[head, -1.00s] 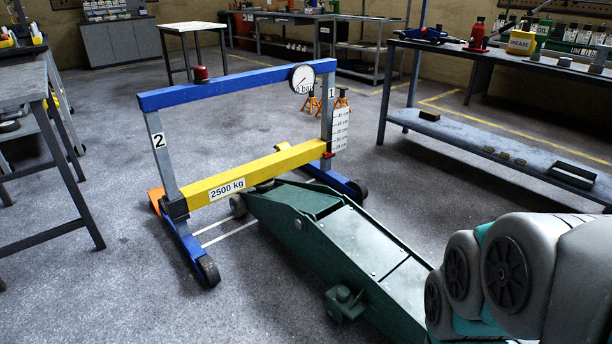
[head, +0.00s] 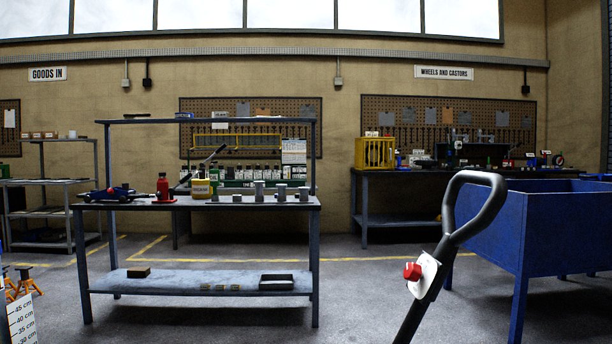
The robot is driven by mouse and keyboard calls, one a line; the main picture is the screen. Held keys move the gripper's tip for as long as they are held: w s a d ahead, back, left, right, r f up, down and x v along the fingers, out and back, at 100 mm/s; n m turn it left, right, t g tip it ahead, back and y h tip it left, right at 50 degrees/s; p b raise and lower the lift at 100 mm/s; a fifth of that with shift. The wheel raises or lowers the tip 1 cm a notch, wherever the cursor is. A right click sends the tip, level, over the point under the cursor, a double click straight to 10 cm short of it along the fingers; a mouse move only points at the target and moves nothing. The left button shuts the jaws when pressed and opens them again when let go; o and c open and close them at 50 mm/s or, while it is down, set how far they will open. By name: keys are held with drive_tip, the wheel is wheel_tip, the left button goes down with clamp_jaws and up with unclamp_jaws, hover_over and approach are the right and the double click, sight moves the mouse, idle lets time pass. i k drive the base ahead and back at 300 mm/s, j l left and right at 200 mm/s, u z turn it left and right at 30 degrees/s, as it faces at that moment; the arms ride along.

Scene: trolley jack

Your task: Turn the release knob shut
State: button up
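The release knob (head: 412,271) is a small red knob on a white plate (head: 426,275). The plate sits on the dark handle (head: 443,245) of the trolley jack, at the right of the head view. The handle rises at a tilt to a looped grip at its top. The marks on the plate are too small to read, so I cannot tell the knob's setting. The jack's body is out of view below. My gripper is not in view, and nothing is seen touching the knob or handle.
A blue open-topped bin (head: 530,228) on legs stands right behind the handle. A metal workbench (head: 200,204) with cans and tools stands at the left. A height scale (head: 22,322) and orange stands (head: 22,283) show at the lower left. Floor between bench and handle is clear.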

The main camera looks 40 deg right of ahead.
sight(412, 273)
drive_tip(key=z, duration=2.45)
